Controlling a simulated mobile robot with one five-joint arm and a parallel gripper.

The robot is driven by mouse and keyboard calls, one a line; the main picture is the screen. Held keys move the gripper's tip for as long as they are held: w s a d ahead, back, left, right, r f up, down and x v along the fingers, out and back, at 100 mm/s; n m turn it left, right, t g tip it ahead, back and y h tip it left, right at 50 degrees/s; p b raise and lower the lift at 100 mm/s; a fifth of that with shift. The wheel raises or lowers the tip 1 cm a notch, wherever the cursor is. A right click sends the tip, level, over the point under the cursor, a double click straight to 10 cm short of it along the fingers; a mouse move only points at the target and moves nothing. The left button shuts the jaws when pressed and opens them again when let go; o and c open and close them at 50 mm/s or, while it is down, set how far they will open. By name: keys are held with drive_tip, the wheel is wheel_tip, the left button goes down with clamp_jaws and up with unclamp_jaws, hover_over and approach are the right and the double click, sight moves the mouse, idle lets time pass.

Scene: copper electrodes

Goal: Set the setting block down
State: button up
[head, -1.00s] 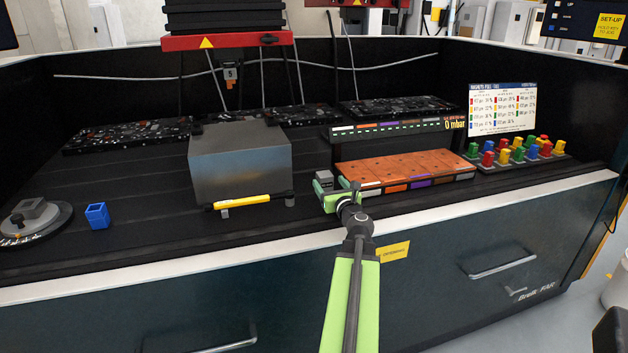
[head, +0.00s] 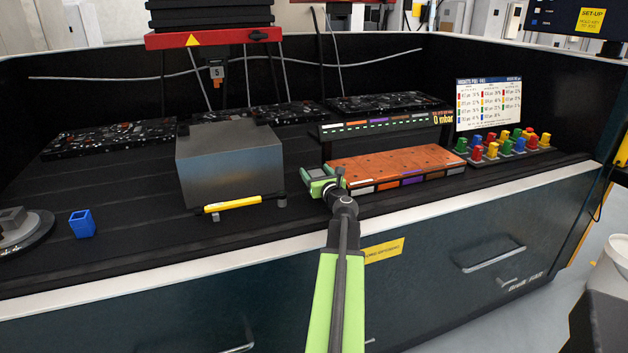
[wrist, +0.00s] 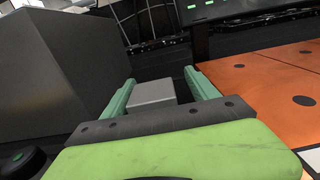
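The setting block is a small grey block (wrist: 152,93) between my two green fingers in the wrist view; it also shows in the head view (head: 316,172). My gripper (head: 318,180) is low over the black bench top, just left of the orange plate. In the wrist view my gripper (wrist: 160,82) has a finger on each side of the block. A dark gap shows between the block and the right finger; the left finger is close to or against it. The block's underside is hidden, so its contact with the bench cannot be seen.
A grey metal box (head: 230,165) with a yellow bar (head: 232,203) stands left of my gripper. The orange plate (head: 400,163) is close on the right. A blue cup (head: 82,223) and a round grey stand (head: 22,232) are far left. Coloured pegs (head: 500,145) stand at right.

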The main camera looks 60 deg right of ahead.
drive_tip(key=shift+w+a, duration=0.1)
drive_tip(key=shift+w, duration=0.15)
drive_tip(key=c, duration=0.5)
clamp_jaws()
drive_tip(key=shift+w, duration=0.1)
wheel_tip(320, 180, up, 4)
drive_tip(key=p, duration=0.4)
drive_tip(key=shift+r+p, duration=0.2)
drive_tip(key=shift+p, duration=0.1)
drive_tip(key=s+d+r+p, duration=0.4)
drive_tip(key=s+r+p, duration=0.2)
drive_tip(key=s, duration=0.5)
drive_tip(key=shift+r, duration=0.25)
